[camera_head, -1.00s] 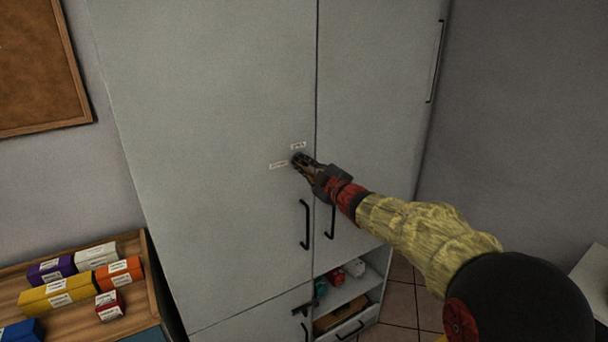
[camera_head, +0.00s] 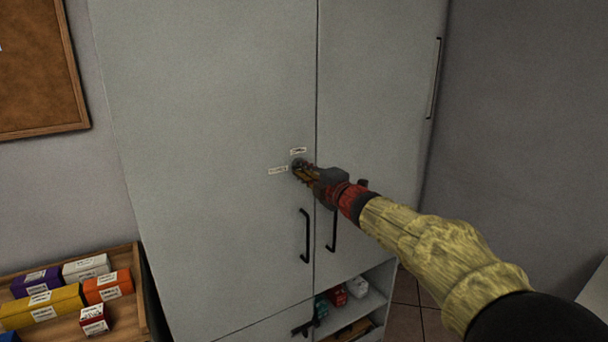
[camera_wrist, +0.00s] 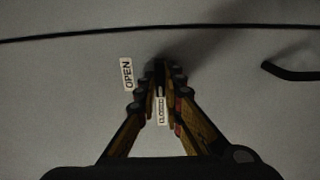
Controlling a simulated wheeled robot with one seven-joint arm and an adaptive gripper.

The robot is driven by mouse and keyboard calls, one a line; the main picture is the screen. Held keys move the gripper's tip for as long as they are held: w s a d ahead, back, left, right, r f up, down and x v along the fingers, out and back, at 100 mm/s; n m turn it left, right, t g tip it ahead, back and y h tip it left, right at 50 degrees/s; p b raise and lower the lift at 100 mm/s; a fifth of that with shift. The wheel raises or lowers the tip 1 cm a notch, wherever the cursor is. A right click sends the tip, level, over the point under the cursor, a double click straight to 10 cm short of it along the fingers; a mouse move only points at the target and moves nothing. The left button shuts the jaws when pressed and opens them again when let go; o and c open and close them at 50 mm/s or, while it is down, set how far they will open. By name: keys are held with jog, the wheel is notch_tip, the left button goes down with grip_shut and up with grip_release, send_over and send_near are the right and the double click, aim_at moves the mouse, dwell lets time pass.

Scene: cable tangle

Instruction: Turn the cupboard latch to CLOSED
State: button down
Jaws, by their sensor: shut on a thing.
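The cupboard latch (camera_head: 298,162) is a small dark piece on the pale grey left door, near the seam. My gripper (camera_head: 304,172) is shut on it, coming from the lower right. In the wrist view my fingertips (camera_wrist: 160,78) close around the latch and hide most of it, so I cannot tell its angle. The OPEN label (camera_wrist: 127,74) is left of the fingers there; it is the upper label in the head view (camera_head: 298,151). The CLOSED label (camera_wrist: 161,110) shows between the fingers; it is the left label in the head view (camera_head: 277,170).
Two black vertical handles (camera_head: 305,236) (camera_head: 332,230) hang below the latch, either side of the seam. An open shelf (camera_head: 352,306) with small items is lower right. A wooden tray (camera_head: 124,265) of coloured boxes stands at lower left. The door face around the latch is clear.

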dwell(0.4)
jog(key=c, duration=1.9)
grip_release()
jog(key=v, duration=1.2)
